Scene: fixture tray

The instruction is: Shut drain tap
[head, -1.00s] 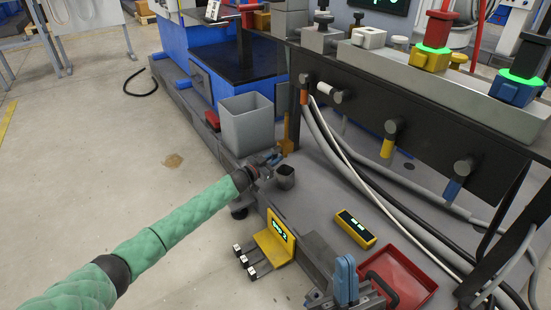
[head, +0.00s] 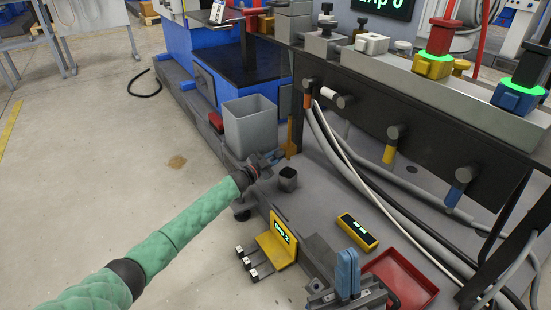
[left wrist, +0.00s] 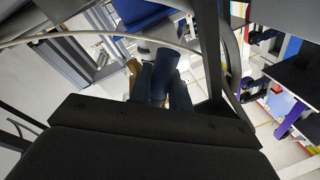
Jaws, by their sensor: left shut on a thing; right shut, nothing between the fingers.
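My right gripper (head: 347,258), with blue fingers, is shut and empty at the bottom, near the red tray.
A grey bin (head: 250,122) stands behind my left gripper, and a dark square socket (head: 288,179) just in front. Yellow (head: 390,152) and blue (head: 453,192) handles hang under the bench. A yellow display (head: 357,232), red tray (head: 425,271) and cables occupy the lower deck.

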